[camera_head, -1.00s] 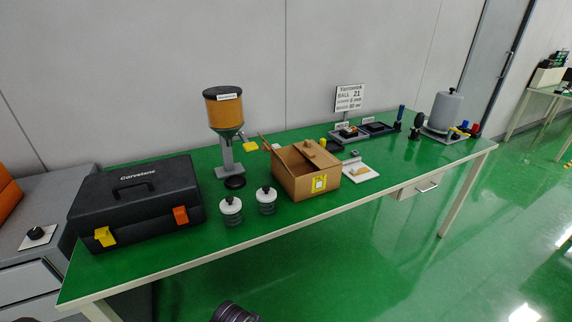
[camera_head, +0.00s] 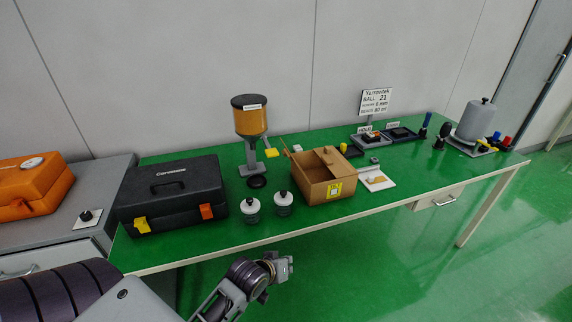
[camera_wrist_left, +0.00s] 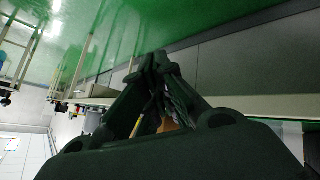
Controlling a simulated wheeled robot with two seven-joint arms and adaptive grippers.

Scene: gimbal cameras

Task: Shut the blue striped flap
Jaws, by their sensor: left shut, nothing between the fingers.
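The cardboard box (camera_head: 312,192) stands open at the top near the front edge of the green table, a yellow label on its front. I cannot make out blue stripes on any flap. My left gripper (camera_head: 288,266) is in front of and below the table edge, apart from the box. Its fingers are shut and empty; they also show closed together in the left wrist view (camera_wrist_left: 160,65). My right gripper is out of view.
Two white-topped jars (camera_head: 283,198) stand left of the box, and a black toolbox (camera_head: 172,196) is farther left. An orange hopper (camera_head: 250,118) stands behind. A small white board (camera_head: 376,180) lies right of the box. The floor in front is clear.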

